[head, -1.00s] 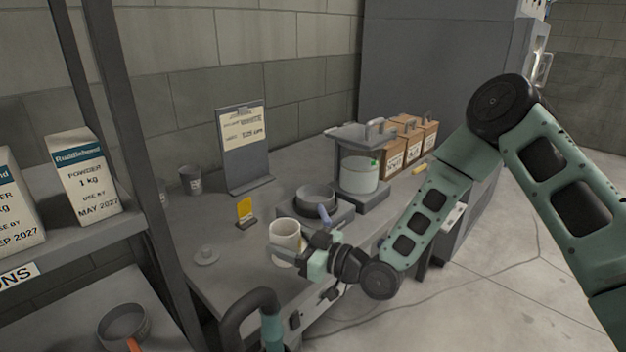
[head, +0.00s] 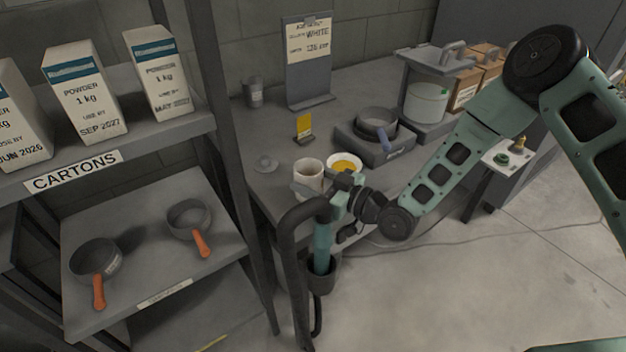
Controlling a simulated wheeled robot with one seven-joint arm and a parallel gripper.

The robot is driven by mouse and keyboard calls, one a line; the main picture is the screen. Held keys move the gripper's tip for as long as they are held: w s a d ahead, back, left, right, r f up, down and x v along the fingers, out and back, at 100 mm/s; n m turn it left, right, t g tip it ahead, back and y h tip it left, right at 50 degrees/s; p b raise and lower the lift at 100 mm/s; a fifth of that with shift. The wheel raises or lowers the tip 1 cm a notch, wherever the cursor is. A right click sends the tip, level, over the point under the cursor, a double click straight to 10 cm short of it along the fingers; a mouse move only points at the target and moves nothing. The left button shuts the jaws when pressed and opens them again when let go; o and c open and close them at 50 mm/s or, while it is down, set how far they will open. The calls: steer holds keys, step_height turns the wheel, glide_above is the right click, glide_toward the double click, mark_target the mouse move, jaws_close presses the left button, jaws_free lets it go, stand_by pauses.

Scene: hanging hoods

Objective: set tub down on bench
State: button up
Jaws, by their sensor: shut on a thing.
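A pale, open-topped tub (head: 309,170) shows at the front edge of the bench (head: 285,208). My gripper (head: 311,190) is shut on the tub, reaching it from the right. The tub looks upright. I cannot tell whether its base touches the bench or hangs just above it. The gripper hides part of its lower side.
A white bowl with yellow contents (head: 344,162) stands close behind the gripper. A scale with a dark pan (head: 375,131) stands behind. A shelf post (head: 230,150) rises at left.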

steer(key=shift+f, duration=0.35)
steer(key=shift+f, duration=0.15)
steer(key=o, duration=0.8)
steer(key=b+v, duration=0.2)
steer(key=v, duration=1)
